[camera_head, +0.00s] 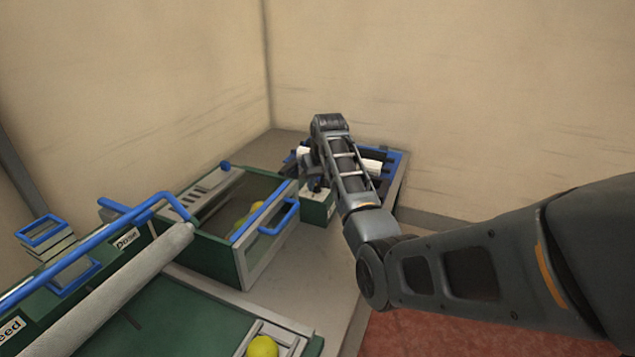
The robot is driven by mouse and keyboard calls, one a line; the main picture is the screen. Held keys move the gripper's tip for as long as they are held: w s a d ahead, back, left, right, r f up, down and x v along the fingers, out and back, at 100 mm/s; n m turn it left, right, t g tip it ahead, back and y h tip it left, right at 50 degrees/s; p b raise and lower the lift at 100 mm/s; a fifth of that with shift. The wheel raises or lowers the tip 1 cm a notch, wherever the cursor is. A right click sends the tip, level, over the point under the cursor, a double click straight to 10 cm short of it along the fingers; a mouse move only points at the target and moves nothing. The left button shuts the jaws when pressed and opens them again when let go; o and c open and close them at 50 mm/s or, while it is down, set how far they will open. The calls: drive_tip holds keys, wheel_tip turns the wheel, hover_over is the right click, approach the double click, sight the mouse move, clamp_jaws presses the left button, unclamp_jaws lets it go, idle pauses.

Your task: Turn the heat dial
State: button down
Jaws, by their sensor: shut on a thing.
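My arm reaches out from the right to a small green box (317,208) at the back of the bench. My gripper (316,184) is low at the top of this box, partly hidden behind my forearm and small in view. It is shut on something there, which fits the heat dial. The dial itself is hidden by the gripper and arm, so I cannot see how far it is turned.
A blue-edged tray with white rollers (371,166) stands behind my arm. To the left are a green bin with a blue handle (252,277) holding yellow-green fruit, and a green feed table with blue rails. Bare bench (325,262) lies in front of the small box.

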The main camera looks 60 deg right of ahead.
drive_tip(key=m, duration=0.2)
drive_tip(key=m+g+h, duration=0.1)
drive_tip(key=m, duration=0.1)
drive_tip(key=m+g, duration=0.1)
drive_tip(key=m, duration=0.1)
drive_tip(key=shift+w+a, duration=0.1)
drive_tip(key=shift+w, duration=0.15)
drive_tip(key=m+g+b, duration=0.1)
drive_tip(key=m, duration=0.2)
drive_tip(key=m+g+b, duration=0.1)
drive_tip(key=m, duration=0.1)
drive_tip(key=shift+w+f+m, duration=0.1)
drive_tip(key=shift+w+m, duration=0.05)
drive_tip(key=shift+m, duration=0.25)
drive_tip(key=m+g+b, duration=0.1)
drive_tip(key=m+b, duration=0.2)
drive_tip(key=m+g+b, duration=0.1)
drive_tip(key=m+b, duration=0.2)
drive_tip(key=shift+w+f+y, duration=0.1)
drive_tip(key=shift+f+y, duration=0.05)
drive_tip(key=shift+y, duration=0.25)
drive_tip(key=m+b, duration=0.2)
drive_tip(key=m+g+y+b, duration=0.1)
drive_tip(key=m+b, duration=0.2)
drive_tip(key=shift+d+y, duration=0.2)
drive_tip(key=shift+y, duration=0.1)
drive_tip(key=shift+r+m, duration=0.25)
drive_tip(key=shift+m, duration=0.05)
drive_tip(key=c, duration=0.9)
unclamp_jaws()
